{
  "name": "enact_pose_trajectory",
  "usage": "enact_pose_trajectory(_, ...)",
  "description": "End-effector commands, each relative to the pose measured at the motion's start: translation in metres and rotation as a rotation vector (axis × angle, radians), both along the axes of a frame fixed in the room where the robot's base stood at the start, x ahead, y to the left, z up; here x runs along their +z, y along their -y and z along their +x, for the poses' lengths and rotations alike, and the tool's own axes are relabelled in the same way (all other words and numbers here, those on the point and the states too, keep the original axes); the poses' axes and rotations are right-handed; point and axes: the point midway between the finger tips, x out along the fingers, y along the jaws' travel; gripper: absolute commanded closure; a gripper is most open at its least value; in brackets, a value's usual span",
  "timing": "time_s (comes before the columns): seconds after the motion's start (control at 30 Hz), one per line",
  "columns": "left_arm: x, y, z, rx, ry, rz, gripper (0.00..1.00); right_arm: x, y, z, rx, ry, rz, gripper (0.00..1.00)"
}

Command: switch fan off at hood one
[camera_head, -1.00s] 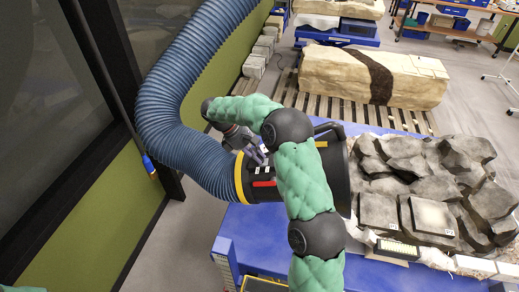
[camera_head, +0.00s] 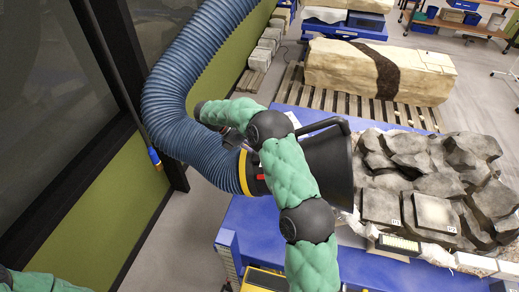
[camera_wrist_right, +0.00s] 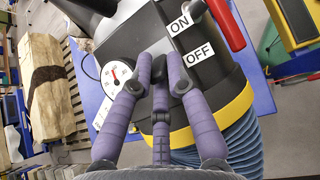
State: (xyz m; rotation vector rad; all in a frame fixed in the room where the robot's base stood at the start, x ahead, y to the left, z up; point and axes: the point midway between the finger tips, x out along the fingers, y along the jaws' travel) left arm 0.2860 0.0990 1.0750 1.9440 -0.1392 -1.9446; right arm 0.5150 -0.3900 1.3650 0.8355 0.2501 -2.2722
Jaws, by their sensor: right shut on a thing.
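The fan hood (camera_head: 330,165), a black cone on a blue ribbed hose (camera_head: 178,120), stands above the blue table. The right wrist view shows the hood's body (camera_wrist_right: 130,35) with an ON label (camera_wrist_right: 180,24), an OFF label (camera_wrist_right: 199,53) and a red lever (camera_wrist_right: 228,25) to their right. My right gripper (camera_wrist_right: 161,75), with purple fingers, is shut on a grey part of the hood (camera_wrist_right: 155,52) left of the labels, mostly hidden by the fingers. The red lever is apart from the fingers. My right arm covers part of the hood in the head view. My left gripper is out of view.
A white round gauge (camera_wrist_right: 116,76) sits on the hood beside the fingers. Grey rocks (camera_head: 425,185) cover the table's right side. A large pale block (camera_head: 380,72) lies on a pallet behind. A dark-framed window and green wall (camera_head: 130,205) stand left.

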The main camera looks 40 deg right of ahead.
Motion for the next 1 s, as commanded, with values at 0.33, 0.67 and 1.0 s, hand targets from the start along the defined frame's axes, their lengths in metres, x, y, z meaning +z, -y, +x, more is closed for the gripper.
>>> enact_pose_trajectory(0.33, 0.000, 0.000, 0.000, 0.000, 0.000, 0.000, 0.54, -0.001, -0.001, 0.000, 0.001, -0.001, 0.003, 0.58)
enact_pose_trajectory(0.67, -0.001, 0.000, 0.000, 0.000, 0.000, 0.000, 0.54, 0.001, 0.001, -0.002, 0.000, 0.035, 0.035, 0.58)
enact_pose_trajectory(1.0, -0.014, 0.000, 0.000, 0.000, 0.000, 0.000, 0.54, 0.006, 0.009, -0.009, -0.003, 0.216, 0.208, 0.58)
